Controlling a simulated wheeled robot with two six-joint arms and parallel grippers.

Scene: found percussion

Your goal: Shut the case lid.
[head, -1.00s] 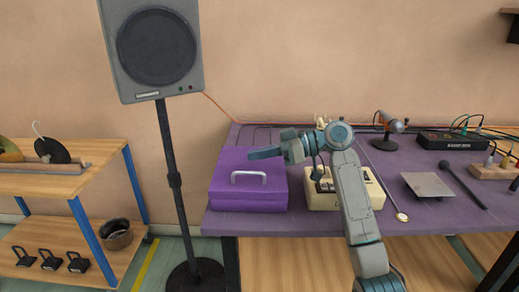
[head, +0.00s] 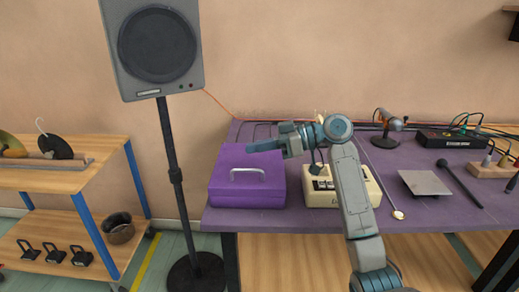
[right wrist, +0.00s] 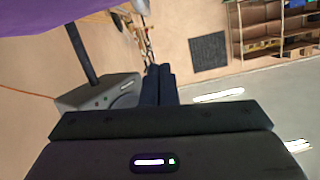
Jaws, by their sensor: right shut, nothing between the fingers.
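The purple case (head: 246,192) stands on the left end of the purple-topped table in the head view. Its lid (head: 235,160) is down on the body as far as this view shows, with a pale handle (head: 260,171) on its front part. My right gripper (head: 254,147) is shut and empty, just above the back of the lid; I cannot tell whether it touches. In the right wrist view its fingers (right wrist: 158,85) are together, and a purple surface (right wrist: 50,15) fills the upper left corner. My left gripper is not in view.
A cream box with keys (head: 322,196) stands right of the case under my right arm. A speaker (head: 157,48) on a black stand is left of the table. A microphone (head: 391,121), a grey plate (head: 425,183) and cables lie farther right.

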